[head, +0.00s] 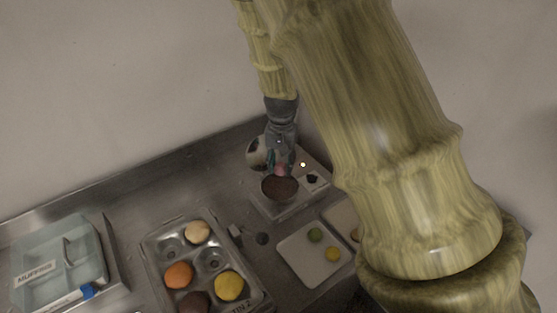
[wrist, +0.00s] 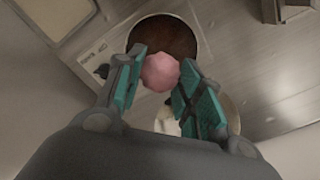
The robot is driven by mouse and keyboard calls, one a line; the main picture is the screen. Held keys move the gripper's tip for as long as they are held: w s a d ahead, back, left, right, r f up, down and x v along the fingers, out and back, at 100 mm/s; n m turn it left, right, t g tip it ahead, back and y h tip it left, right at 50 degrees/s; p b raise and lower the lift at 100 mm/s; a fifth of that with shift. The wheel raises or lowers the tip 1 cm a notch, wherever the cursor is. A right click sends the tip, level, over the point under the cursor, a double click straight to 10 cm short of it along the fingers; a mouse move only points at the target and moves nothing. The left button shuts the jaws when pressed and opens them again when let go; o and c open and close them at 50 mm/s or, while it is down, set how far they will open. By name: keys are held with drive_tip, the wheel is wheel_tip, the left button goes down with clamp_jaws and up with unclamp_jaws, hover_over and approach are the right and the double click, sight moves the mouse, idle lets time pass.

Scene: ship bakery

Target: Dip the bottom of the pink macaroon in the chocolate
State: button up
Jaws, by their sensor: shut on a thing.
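The pink macaroon (wrist: 160,72) is between the two teal-padded fingers of my gripper (wrist: 160,85) in the wrist view. My gripper is shut on it. The round pot of brown chocolate (wrist: 170,35) lies just beyond the macaroon in that view. In the head view my gripper (head: 281,164) points down over the chocolate (head: 279,188), which sits on a pale square warmer. The macaroon is hardly visible there, a small pink patch between the fingers. I cannot tell whether its bottom touches the chocolate.
A muffin tin (head: 160,262) with several coloured items stands at the front. A white tray (head: 297,262) with a green and a yellow macaroon lies right of it. A pale blue box (head: 62,262) labelled "MUFFINS" is at the left. The counter (head: 130,200) behind the tin is clear.

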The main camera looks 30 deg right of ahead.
sight(280, 191)
drive_tip(key=shift+s+f, duration=0.15)
drive_tip(key=shift+f, duration=0.1)
drive_tip(key=w+f, duration=0.1)
drive_tip(key=f+b, duration=0.1)
drive_tip(key=shift+w+f+b, duration=0.3)
drive_tip(key=shift+w, duration=0.05)
drive_tip(key=shift+s+f, duration=0.1)
drive_tip(key=shift+f, duration=0.1)
drive_tip(key=shift+s+f+b, duration=0.25)
drive_tip(key=shift+s+b, duration=0.2)
drive_tip(key=shift+b, duration=0.15)
drive_tip(key=shift+w+f+b, duration=0.3)
drive_tip(key=shift+f+b, duration=0.3)
drive_tip(key=shift+f, duration=0.35)
drive_tip(key=shift+s+f+b, duration=0.2)
drive_tip(key=shift+f+b, duration=0.15)
drive_tip(key=shift+f, duration=0.2)
drive_tip(key=shift+w+f, duration=0.15)
drive_tip(key=shift+f, duration=0.6)
drive_tip(key=shift+f+b, duration=0.4)
drive_tip(key=shift+f, duration=0.1)
